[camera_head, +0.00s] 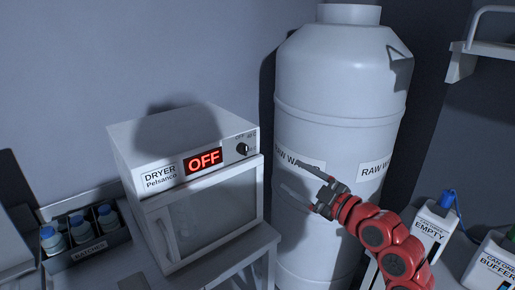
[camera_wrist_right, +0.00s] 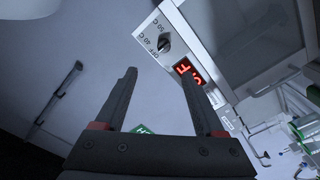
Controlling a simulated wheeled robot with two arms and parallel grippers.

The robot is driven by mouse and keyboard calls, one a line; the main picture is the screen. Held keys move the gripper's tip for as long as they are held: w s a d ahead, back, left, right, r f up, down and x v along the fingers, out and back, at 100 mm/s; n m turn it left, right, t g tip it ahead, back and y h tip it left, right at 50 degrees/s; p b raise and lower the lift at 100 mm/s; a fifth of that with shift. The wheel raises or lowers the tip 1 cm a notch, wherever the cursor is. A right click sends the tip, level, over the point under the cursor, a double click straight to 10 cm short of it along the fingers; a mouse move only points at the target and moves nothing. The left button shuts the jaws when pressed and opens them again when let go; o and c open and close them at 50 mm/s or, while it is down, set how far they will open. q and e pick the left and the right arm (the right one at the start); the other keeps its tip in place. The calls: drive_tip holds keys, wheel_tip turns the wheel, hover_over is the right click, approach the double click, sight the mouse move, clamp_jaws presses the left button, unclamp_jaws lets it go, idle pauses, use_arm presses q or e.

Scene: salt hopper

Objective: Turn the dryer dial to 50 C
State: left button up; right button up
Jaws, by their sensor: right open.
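The white dryer (camera_head: 205,165) stands on a bench at the left, its red display (camera_head: 203,161) reading OFF. Its small dark dial (camera_head: 242,149) sits right of the display. In the right wrist view the dial (camera_wrist_right: 164,44) shows beside the marks OFF, 40 C and 50 C, and part of the display (camera_wrist_right: 188,70) shows behind a finger. My right gripper (camera_head: 303,178) is open and empty, to the right of the dryer and apart from the dial. In the right wrist view its two fingers (camera_wrist_right: 163,85) are spread, with nothing between them. My left gripper is not in view.
A large white raw water tank (camera_head: 340,90) stands behind my right gripper. A rack of blue-capped bottles (camera_head: 85,250) is at the lower left. Open space lies between dryer and gripper.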

drive_tip(key=p, duration=0.7)
approach(247, 151)
drive_tip(key=x, duration=0.7)
drive_tip(key=shift+w+a+r, duration=0.15)
drive_tip(key=shift+r, duration=0.1)
drive_tip(key=shift+w+a+f, duration=0.2)
drive_tip(key=shift+w+a, duration=0.2)
drive_tip(key=shift+w, duration=0.15)
clamp_jaws()
